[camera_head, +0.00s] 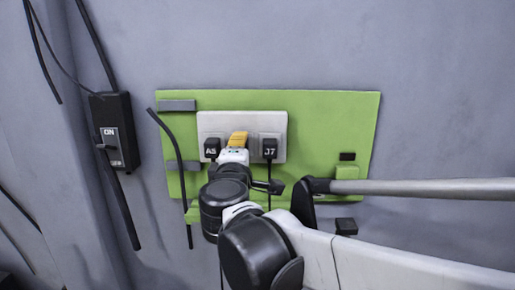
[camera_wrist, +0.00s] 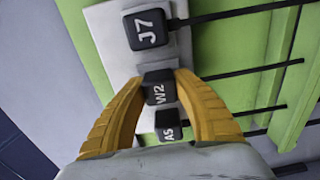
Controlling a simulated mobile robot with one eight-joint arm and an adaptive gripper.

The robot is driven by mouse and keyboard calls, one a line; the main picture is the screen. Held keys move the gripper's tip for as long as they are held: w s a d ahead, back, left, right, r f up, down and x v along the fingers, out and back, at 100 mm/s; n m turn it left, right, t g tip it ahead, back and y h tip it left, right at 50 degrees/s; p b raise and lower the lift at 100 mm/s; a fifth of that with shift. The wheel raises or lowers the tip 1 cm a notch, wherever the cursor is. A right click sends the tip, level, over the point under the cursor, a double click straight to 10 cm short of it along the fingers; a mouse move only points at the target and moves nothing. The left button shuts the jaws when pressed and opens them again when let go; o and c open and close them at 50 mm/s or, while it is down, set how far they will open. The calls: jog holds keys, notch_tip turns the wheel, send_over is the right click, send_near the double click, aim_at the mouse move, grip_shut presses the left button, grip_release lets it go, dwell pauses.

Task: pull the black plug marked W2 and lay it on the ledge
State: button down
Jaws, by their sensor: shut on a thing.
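The black plug marked W2 (camera_wrist: 158,88) sits on the white socket plate (camera_head: 210,124) between the black plugs J7 (camera_wrist: 147,29) and A5 (camera_wrist: 168,125). My gripper (camera_wrist: 160,85) has its yellow fingers closed on both sides of W2. In the head view my gripper (camera_head: 238,138) is at the middle of the plate and hides W2. W2 looks in line with its neighbours; I cannot tell if it is fully seated. A green ledge (camera_head: 279,204) runs along the lower panel, partly behind my arm; it seems to show at the right in the wrist view (camera_wrist: 301,84).
In the head view, plugs A5 (camera_head: 212,148) and J7 (camera_head: 269,148) flank my gripper closely. Black cables hang from the plugs. A black switch box (camera_head: 117,130) is on the wall at left. A green block (camera_head: 346,172) protrudes at the panel's right.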

jog(key=shift+s, duration=0.1)
jog(key=shift+s+d+p, duration=0.15)
jog(key=shift+s+p, duration=0.25)
jog(key=shift+s, duration=2.4)
jog(key=shift+s+f, duration=0.1)
